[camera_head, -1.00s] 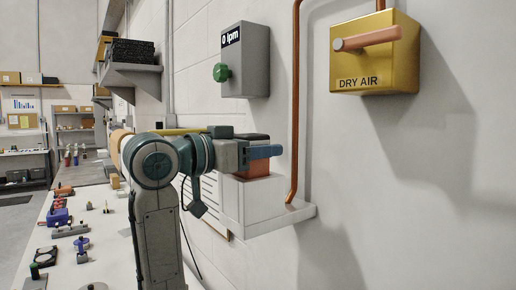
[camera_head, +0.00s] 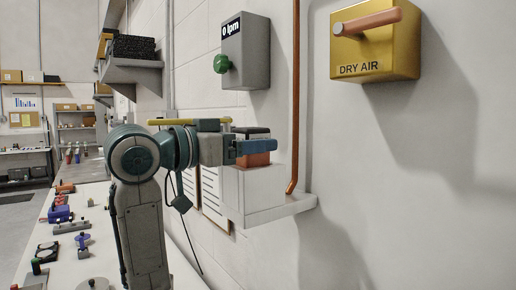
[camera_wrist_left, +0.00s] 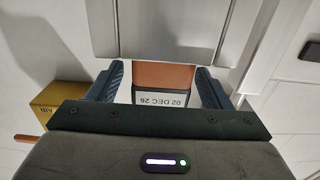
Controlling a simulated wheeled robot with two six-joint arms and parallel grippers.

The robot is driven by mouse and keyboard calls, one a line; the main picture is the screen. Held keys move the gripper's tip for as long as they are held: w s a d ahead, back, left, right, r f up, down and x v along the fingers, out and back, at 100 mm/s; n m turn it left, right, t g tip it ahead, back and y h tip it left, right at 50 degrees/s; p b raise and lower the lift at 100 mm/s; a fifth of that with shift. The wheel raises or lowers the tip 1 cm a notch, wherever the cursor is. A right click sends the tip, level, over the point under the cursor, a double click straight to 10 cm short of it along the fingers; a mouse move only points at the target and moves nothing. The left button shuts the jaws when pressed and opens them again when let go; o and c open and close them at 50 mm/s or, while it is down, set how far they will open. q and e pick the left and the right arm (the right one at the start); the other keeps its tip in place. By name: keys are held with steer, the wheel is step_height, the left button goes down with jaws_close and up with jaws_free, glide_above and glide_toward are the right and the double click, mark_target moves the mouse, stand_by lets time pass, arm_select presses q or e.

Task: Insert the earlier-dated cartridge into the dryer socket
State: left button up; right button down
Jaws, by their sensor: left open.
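In the left wrist view my open left gripper (camera_wrist_left: 161,82) has a finger on each side of the cartridge, with small gaps. No second cartridge is clearly seen, and I cannot identify the dryer socket. My right gripper is out of view.
A yellow DRY AIR box (camera_head: 375,45) with a copper-coloured handle and a grey panel (camera_head: 245,52) reading 0 lpm, with a green knob, hang on the wall. A copper pipe (camera_head: 295,110) runs down to the ledge (camera_head: 290,207). Several small items lie on the bench at left.

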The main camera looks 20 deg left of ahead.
arm_select(q)
steer(key=b+v, duration=0.3)
steer(key=v, duration=0.5)
steer(key=shift+a, duration=0.15)
steer(key=shift+s, duration=0.1)
